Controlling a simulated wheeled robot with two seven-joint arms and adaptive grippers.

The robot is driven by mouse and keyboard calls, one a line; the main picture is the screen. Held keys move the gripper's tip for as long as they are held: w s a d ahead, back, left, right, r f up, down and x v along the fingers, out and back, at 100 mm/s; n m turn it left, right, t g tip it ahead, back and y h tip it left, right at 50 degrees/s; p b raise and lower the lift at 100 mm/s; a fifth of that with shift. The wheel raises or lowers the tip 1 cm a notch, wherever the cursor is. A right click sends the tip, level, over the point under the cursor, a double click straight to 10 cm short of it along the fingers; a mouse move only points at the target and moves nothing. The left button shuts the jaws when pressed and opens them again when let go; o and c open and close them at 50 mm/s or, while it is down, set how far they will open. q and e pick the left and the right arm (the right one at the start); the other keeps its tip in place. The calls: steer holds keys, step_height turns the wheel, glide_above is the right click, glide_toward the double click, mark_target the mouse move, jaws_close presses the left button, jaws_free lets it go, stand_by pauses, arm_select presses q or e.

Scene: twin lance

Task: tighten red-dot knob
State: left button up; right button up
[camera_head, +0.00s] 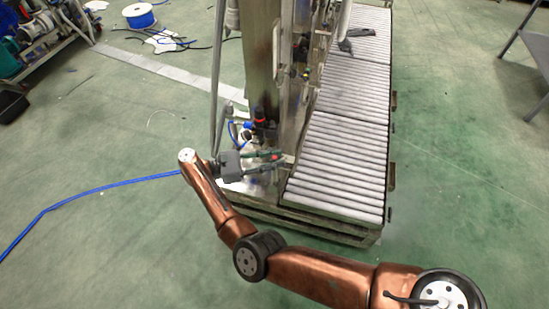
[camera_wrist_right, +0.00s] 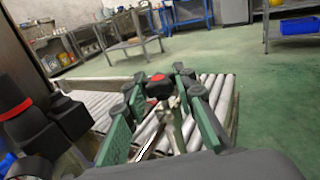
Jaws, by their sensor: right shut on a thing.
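The red-dot knob (camera_wrist_right: 158,87) is dark with a red top and sits on a metal fitting, between my fingertips in the right wrist view. In the head view only a small red spot of the knob (camera_head: 277,157) shows, at the corner of the machine base. My right gripper (camera_head: 270,161) reaches in from the left of the machine, its green-padded fingers closed around the knob. The pads show on either side of it in the wrist view (camera_wrist_right: 160,92). The fingers hide much of the knob in the head view. My left gripper is not in view.
A black part with a red ring (camera_head: 260,116) stands close behind my right gripper on the steel machine column (camera_head: 262,55). A roller conveyor (camera_head: 340,165) runs along the right. A blue hose (camera_head: 90,192) lies on the green floor at left. Open floor lies right of the conveyor.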

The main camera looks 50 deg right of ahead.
mark_target(274, 157)
steer(key=shift+g, duration=0.3)
steer(key=o, duration=1.2)
steer(key=shift+c, duration=0.2)
step_height(274, 157, up, 10)
steer(key=shift+f, duration=0.1)
